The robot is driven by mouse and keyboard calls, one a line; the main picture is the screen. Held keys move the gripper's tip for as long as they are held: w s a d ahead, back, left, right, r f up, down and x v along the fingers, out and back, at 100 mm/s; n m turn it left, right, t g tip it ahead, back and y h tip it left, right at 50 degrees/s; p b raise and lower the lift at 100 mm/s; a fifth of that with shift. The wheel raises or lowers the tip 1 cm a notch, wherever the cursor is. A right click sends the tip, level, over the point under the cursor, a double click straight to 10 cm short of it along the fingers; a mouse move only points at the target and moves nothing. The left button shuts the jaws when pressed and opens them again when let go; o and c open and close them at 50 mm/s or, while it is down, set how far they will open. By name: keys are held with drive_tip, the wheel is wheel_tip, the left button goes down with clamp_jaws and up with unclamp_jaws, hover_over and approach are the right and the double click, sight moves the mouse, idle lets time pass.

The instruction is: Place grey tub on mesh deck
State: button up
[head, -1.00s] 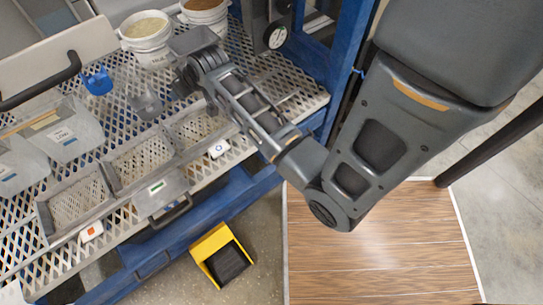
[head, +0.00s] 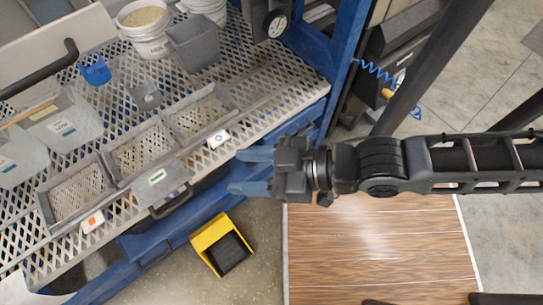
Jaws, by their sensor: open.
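The grey tub (head: 194,46) stands upright on the mesh deck (head: 262,87), at its back, in front of the white buckets. It is a square, open-topped tub and nothing holds it. My gripper (head: 232,171) is open and empty, off the front edge of the deck to the right, with its two blue fingers pointing left. It is well apart from the tub. My arm reaches in from the right edge of the head view.
White buckets (head: 144,30) stand behind the tub. A grey divided tray (head: 124,183), a small grey cup (head: 144,96), a blue scoop (head: 95,71) and clear bins (head: 63,121) occupy the deck's left. A blue post (head: 346,65) rises at right. A yellow pedal (head: 221,244) lies on the floor.

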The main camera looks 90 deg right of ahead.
drive_tip(key=s+a+r+n+t+y, duration=0.1)
drive_tip(key=s+r, duration=0.2)
drive_tip(key=r, duration=0.2)
drive_tip(key=shift+s+r+n+y, duration=0.3)
drive_tip(key=shift+s+r+y, duration=0.1)
drive_tip(key=shift+a, duration=0.1)
wheel_tip(320, 180, up, 10)
drive_tip(key=p, duration=0.9)
drive_tip(key=shift+f, duration=0.25)
